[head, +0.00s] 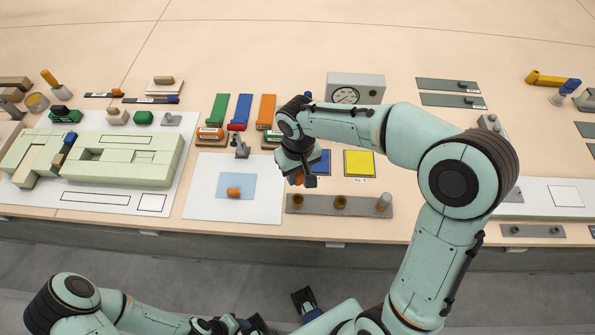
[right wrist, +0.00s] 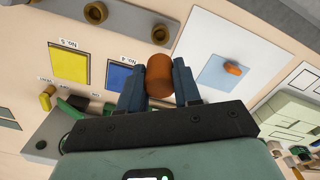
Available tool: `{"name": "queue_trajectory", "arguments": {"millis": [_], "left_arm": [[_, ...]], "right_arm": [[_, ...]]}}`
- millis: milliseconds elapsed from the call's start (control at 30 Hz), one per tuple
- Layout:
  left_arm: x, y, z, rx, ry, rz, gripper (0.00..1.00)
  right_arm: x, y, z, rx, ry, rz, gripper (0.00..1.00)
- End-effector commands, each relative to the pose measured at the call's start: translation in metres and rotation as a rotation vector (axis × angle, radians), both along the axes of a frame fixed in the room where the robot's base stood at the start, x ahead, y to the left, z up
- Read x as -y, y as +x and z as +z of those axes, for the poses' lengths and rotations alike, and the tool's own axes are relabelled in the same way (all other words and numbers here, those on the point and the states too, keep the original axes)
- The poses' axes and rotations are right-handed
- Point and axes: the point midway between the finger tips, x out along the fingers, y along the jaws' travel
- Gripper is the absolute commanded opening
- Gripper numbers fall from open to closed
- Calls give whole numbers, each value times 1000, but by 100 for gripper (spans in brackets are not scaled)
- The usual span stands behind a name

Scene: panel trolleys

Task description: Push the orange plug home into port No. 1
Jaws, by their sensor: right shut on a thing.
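My right gripper (head: 297,180) is shut on the orange plug (right wrist: 160,75), with one blue finger on either side of it in the right wrist view. The plug hangs above the left end of the grey port strip (head: 318,207). The strip has brass ports, one at the left end (right wrist: 160,34) and one in the middle (head: 340,203). The plug looks apart from the left port; the exact gap is hard to judge. No port number is readable. My left gripper (head: 304,303) is low at the bottom edge, away from the table top; its jaw opening is unclear.
A grey cylinder (head: 384,201) stands at the strip's right end. A small orange piece (head: 234,192) lies on a light blue square to the left. Yellow (head: 359,163) and blue squares lie behind the strip. A gauge box (head: 355,88) stands further back.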

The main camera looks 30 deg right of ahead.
Motion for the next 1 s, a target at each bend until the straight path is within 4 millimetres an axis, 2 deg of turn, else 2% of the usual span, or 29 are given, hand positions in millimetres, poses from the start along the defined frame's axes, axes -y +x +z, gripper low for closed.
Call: {"name": "queue_trajectory", "arguments": {"millis": [267,700,1000], "left_arm": [[0,-3,-8,-3,0,0,43],[0,-12,-40,-14,1,1,43],[0,-6,-53,10,3,5,43]], "right_arm": [[0,0,-11,-1,0,0,0],[0,0,-52,-1,1,1,0],[0,0,-76,0,1,0,0]]}}
